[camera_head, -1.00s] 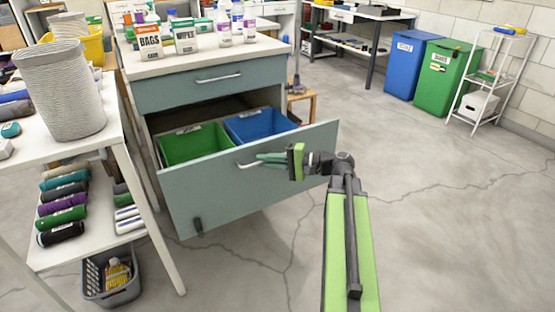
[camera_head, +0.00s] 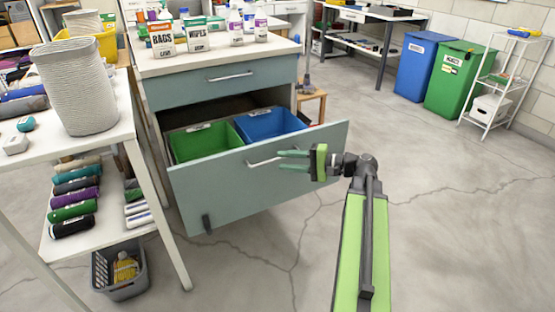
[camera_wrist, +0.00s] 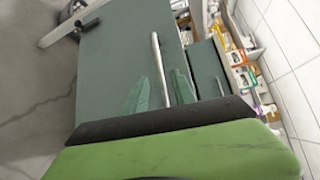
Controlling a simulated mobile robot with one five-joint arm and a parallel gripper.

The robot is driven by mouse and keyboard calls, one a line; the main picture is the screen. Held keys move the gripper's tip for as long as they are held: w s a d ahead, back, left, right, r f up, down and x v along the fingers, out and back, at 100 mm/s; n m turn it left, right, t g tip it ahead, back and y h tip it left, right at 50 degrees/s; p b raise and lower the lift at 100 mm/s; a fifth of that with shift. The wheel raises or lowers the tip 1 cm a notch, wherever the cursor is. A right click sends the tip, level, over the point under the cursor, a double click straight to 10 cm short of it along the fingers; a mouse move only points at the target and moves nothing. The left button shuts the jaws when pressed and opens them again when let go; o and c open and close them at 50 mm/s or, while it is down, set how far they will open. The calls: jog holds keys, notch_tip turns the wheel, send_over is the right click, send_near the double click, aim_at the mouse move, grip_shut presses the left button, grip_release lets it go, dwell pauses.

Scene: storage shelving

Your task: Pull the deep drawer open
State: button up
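The deep drawer (camera_head: 262,188) is the grey-green lower drawer of the cabinet, pulled well out, with a green bin (camera_head: 203,144) and a blue bin (camera_head: 268,124) inside. Its silver bar handle (camera_head: 263,162) is on the front panel; its right part is hidden behind my fingers. My gripper (camera_head: 293,160) is in front of the panel by the handle. In the wrist view the two green fingers (camera_wrist: 160,88) are spread, and the handle (camera_wrist: 155,50) appears between them with a gap on each side. My gripper is open and holds nothing.
The shallow upper drawer (camera_head: 222,82) is shut. A white table (camera_head: 80,135) with a ribbed container (camera_head: 75,90) stands close on the left, a grey basket (camera_head: 120,275) beneath it. Floor on the right is clear up to blue and green bins (camera_head: 455,80) and a white rack (camera_head: 490,105).

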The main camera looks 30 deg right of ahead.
jog(key=p+v, duration=0.1)
jog(key=v, duration=1.2)
jog(key=shift+s+d+p, duration=0.2)
jog(key=shift+p, duration=0.1)
jog(key=shift+a, duration=0.1)
jog(key=w+a+f+n+g+y+p, duration=0.1)
jog(key=w+a+n+g+p, duration=0.2)
jog(key=a, duration=1.1)
jog(key=w+a+f+n+g+y, duration=0.1)
jog(key=w+a+n+g, duration=0.3)
jog(key=a, duration=1)
jog(key=s+a+f+n+g+h+p, duration=0.1)
jog(key=s+a+f+n+g+h, duration=0.1)
jog(key=a+f+g+h, duration=0.3)
jog(key=s+a+f+n+h+p, duration=0.1)
jog(key=s+a+f+h, duration=0.1)
jog(key=a+f+h, duration=0.35)
jog(key=w+d+f+h, duration=0.1)
jog(key=d+f+h, duration=0.2)
jog(key=d, duration=0.5)
notch_tip(320, 180, up, 38)
jog(key=p, duration=3.7)
jog(key=shift+w+n+p, duration=0.15)
jog(key=shift+n+p, duration=0.15)
jog(key=shift+p, duration=0.1)
